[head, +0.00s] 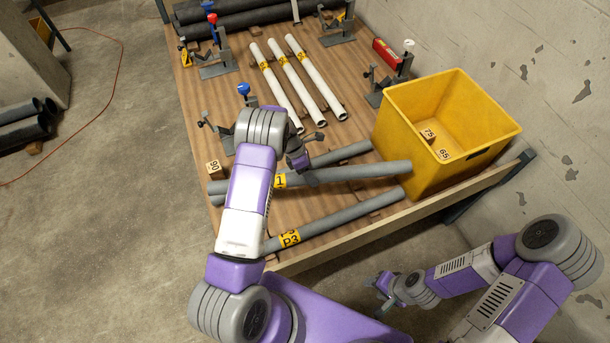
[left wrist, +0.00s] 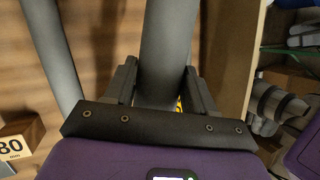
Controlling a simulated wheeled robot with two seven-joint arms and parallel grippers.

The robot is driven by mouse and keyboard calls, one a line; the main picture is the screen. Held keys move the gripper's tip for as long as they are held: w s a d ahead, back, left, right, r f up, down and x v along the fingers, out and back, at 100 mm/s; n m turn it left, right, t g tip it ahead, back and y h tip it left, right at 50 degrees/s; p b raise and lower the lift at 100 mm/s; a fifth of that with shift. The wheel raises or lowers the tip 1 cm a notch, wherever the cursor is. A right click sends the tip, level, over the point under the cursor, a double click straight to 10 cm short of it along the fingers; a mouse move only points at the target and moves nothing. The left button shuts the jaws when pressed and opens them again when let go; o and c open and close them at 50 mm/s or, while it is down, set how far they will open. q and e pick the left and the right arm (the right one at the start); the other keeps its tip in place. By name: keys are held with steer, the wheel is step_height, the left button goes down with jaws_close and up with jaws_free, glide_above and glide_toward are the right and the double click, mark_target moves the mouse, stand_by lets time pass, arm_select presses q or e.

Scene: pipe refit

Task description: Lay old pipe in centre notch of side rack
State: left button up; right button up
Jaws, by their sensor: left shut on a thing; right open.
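My left gripper (head: 309,173) is shut on a grey old pipe (head: 362,171) with a yellow tag ending in "1". The left wrist view shows this held pipe (left wrist: 166,50) between the two fingers (left wrist: 160,85). It lies across the front of the table, between a rear grey pipe (head: 345,153) and a front grey pipe (head: 335,219) tagged P3. Bits of a wooden support (head: 218,200), perhaps the side rack, show near the pipe ends. Its notches are hidden, and I cannot tell whether the held pipe touches it. My right gripper (head: 384,286) is open and empty, off the table's front edge.
A yellow crate (head: 405,130) with small numbered blocks stands close to the held pipe's right end. A numbered block (head: 215,170) sits near its left end. White pipes (head: 298,80) and several clamp stands (head: 216,62) are farther back. A wooden lip (head: 400,207) edges the table front.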

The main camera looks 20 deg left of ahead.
arm_select(q)
steer(key=f+n, duration=0.1)
steer(key=a+f+n+t, duration=0.1)
steer(key=shift+s+a+f+n, duration=0.15)
steer(key=shift+a+f+n, duration=0.05)
steer(key=shift+a+n, duration=0.1)
steer(key=shift+a+f+n, duration=0.1)
steer(key=shift+f+n, duration=0.2)
steer(key=shift+f, duration=0.1)
steer(key=shift+f+b, duration=4.55)
steer(key=shift+f, duration=1.4)
steer(key=shift+f+b, duration=0.3)
steer(key=o, duration=1.4)
steer(key=p+v, duration=0.2)
steer(key=v, duration=0.5)
steer(key=shift+a+r, duration=0.2)
steer(key=shift+s, duration=0.1)
